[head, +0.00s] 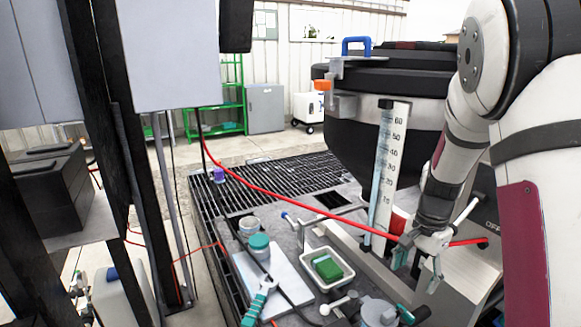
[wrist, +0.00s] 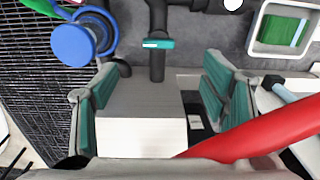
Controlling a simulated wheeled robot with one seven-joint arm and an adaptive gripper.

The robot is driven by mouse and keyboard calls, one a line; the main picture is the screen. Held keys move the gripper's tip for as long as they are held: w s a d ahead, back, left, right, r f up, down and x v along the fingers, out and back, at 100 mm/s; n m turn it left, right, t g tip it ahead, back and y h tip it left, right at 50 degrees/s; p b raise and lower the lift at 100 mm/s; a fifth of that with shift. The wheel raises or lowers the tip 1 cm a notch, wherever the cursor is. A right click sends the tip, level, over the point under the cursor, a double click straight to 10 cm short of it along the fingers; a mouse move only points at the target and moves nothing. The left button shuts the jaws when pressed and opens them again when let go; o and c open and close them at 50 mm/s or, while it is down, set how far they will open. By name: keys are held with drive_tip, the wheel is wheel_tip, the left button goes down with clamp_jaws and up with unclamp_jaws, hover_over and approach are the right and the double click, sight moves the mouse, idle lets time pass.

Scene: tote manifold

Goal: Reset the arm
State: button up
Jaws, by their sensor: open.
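My arm (head: 450,150) comes down from the upper right in the head view, bent, with my gripper (head: 417,270) low over the right side of the work surface. In the wrist view, the two teal-padded fingers of my gripper (wrist: 160,75) stand wide apart. Nothing is held between them; a pale block-like surface shows beyond the gap. A red hose (wrist: 265,130) crosses the lower right of the wrist view, overlapping the right finger. In the head view the red hose (head: 300,205) runs to my gripper and shows again to its right. Whether it touches the gripper, I cannot tell.
A white tray (head: 345,275) holds a green block (head: 327,267). A teal-lidded jar (head: 259,246) and a teal-handled tool (head: 258,302) sit left. Black grating (head: 285,180) lies behind.

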drive_tip(key=s+a+r+n+t+p, duration=0.1)
drive_tip(key=s+a+r+n, duration=0.3)
drive_tip(key=r, duration=0.5)
drive_tip(key=s+a+r+n+t+p, duration=0.1)
drive_tip(key=s+a+r+n, duration=0.2)
drive_tip(key=s, duration=0.4)
drive_tip(key=s+a+r+n+t, duration=0.1)
drive_tip(key=s+a+r+n, duration=0.2)
drive_tip(key=s+r, duration=0.2)
drive_tip(key=s+a+r+n+t+p, duration=0.1)
drive_tip(key=s+a+r+n, duration=0.2)
drive_tip(key=s, duration=0.8)
drive_tip(key=shift+a+r+p, duration=0.35)
drive_tip(key=shift+a+r, duration=0.05)
drive_tip(key=shift+r, duration=0.55)
